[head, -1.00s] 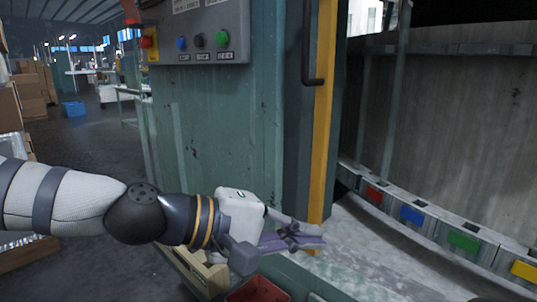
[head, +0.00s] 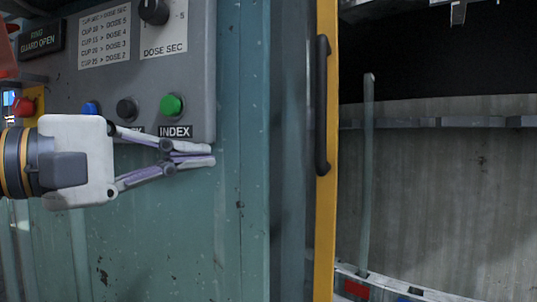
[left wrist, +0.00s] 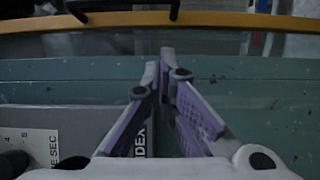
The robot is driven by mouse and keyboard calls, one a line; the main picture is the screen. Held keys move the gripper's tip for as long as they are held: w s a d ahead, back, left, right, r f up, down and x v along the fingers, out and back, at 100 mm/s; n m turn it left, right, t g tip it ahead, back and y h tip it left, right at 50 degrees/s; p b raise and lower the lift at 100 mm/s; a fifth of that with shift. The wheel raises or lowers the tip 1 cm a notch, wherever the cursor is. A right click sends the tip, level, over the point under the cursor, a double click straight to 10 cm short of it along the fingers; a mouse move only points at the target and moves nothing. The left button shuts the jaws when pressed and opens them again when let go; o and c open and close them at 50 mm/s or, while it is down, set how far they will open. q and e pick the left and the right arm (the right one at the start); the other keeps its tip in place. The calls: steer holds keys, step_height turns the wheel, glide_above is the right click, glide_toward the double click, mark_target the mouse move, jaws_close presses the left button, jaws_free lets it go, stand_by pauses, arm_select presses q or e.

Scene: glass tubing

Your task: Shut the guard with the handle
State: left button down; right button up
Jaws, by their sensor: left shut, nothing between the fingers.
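The guard shows in the head view as a yellow upright edge (head: 326,235) with a black vertical bar handle (head: 322,105) on it. The sign on the panel reads "GUARD OPEN". My left gripper (head: 212,155) is shut and empty, just below the green INDEX button and left of the handle, clearly apart from it. In the left wrist view, the shut fingertips (left wrist: 162,60) point toward the yellow edge (left wrist: 215,20), and the black handle (left wrist: 120,12) shows at the top, beyond the tips. My right gripper is not in view.
A grey control panel (head: 190,60) with a dose knob (head: 153,10) and several buttons, including the green one (head: 172,105), is close to my left gripper. The machine's opening is right of the yellow edge, with a red block (head: 356,288) low inside.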

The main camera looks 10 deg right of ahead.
arm_select(q)
steer(key=x, duration=0.9)
steer(key=shift+s+d, duration=0.15)
steer(key=shift+d, duration=0.1)
steer(key=shift+s+d+p, duration=0.2)
steer(key=shift+s+d, duration=0.05)
steer(key=shift+d, duration=0.4)
steer(key=shift+s+d+p, duration=0.15)
steer(key=shift+s+d, duration=0.05)
steer(key=shift+d, duration=0.4)
steer(key=shift+s+d+p, duration=0.2)
steer(key=shift+s+d, duration=0.05)
steer(key=shift+d, duration=0.4)
